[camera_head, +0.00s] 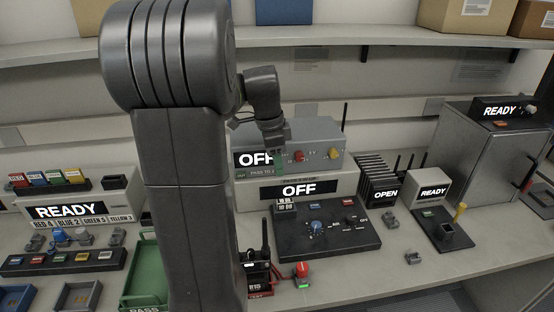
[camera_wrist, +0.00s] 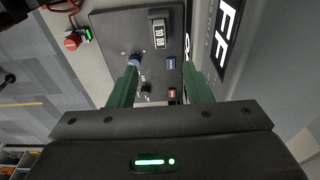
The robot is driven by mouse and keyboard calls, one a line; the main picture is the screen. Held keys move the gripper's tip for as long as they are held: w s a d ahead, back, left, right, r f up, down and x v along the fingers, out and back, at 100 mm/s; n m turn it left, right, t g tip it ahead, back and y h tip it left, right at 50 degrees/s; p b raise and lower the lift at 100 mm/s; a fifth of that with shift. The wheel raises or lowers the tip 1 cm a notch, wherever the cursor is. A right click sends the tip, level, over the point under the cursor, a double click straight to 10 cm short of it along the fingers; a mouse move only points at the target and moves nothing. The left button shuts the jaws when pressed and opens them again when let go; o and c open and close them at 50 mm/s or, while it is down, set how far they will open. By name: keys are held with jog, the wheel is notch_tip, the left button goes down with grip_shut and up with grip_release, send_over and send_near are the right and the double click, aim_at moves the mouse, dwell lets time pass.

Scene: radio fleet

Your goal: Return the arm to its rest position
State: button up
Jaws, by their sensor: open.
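My gripper (camera_head: 279,165) hangs at the end of my raised dark grey arm, in front of the grey box with the upper OFF sign (camera_head: 320,138). In the wrist view my gripper (camera_wrist: 161,82) shows two green fingers spread apart with nothing between them. Beyond the fingers is the black control panel (camera_head: 350,243) with a blue knob (camera_head: 316,228); the panel also shows in the wrist view (camera_wrist: 110,28). The fingers appear apart from the panel. My arm hides part of the bench behind it.
A handheld radio (camera_head: 258,272) and a red button (camera_head: 302,269) stand in front of the panel. A green tray (camera_head: 145,270) is partly behind my arm. The OPEN rack (camera_head: 378,180), a READY box (camera_head: 430,188) and a grey cabinet (camera_head: 487,140) are right. A shelf (camera_head: 330,35) runs above.

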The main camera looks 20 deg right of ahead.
aim_at(285, 201)
dwell(0.5)
jog(key=f, duration=0.4)
jog(key=d+f, duration=0.1)
jog(key=f, duration=0.4)
jog(key=d+f, duration=0.1)
jog(key=f, duration=0.3)
jog(key=shift+s+f, duration=0.2)
jog(key=shift+s, duration=0.05)
jog(key=shift+r+p, duration=0.4)
jog(key=shift+a, duration=0.1)
